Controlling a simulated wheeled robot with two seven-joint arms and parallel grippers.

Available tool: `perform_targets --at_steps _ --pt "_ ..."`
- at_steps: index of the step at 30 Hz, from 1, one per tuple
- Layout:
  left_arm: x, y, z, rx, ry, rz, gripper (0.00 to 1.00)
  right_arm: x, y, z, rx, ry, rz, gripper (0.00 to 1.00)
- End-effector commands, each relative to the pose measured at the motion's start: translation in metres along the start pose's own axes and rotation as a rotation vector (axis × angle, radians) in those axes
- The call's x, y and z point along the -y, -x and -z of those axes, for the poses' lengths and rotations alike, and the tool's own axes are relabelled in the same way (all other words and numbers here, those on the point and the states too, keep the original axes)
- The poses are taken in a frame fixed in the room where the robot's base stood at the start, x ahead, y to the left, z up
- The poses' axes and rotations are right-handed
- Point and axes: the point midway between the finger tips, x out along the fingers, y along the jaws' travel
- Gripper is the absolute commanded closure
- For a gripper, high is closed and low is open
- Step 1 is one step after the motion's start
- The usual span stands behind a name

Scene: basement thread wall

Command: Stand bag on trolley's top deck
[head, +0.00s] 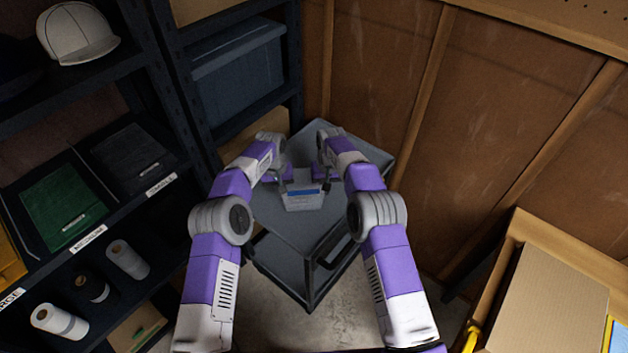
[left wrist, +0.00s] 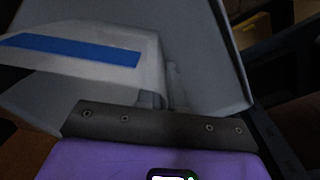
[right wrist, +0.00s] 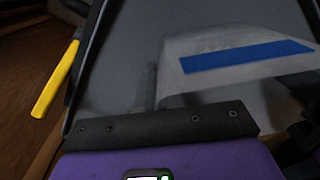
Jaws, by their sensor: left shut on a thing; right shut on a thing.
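The bag (head: 304,199) is pale grey with a blue stripe, and in the head view it is upright at the grey trolley's top deck (head: 308,232). I cannot tell whether its base touches the deck. My left gripper (head: 284,189) is shut on the bag's left side and my right gripper (head: 325,186) on its right side. The bag also shows in the left wrist view (left wrist: 75,70) and in the right wrist view (right wrist: 230,75), with the deck behind it. The fingertips' contact is partly hidden.
Dark shelves with a green folder (head: 62,207), a white cap (head: 76,33) and several rolls stand on the left. A wooden wall (head: 380,75) is at the right, with a cardboard box (head: 550,305) at lower right.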

Motion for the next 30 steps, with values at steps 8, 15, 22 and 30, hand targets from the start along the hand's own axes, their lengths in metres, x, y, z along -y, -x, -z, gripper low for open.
perform_targets --at_steps 8,15,22,30 --pt "0.000 0.000 0.000 0.000 0.000 0.000 0.68 0.000 0.000 0.000 0.000 0.000 0.000 0.68" --pt "0.000 0.003 0.000 -0.001 0.000 0.000 0.68 0.000 0.000 0.000 0.000 0.000 0.000 0.68" --pt "0.000 0.039 0.001 -0.006 0.000 -0.001 0.68 0.000 0.000 0.000 0.000 0.000 0.000 0.68" --pt "-0.001 0.095 0.001 -0.005 0.000 -0.001 0.68 0.000 0.000 0.000 0.000 0.000 0.000 0.68"
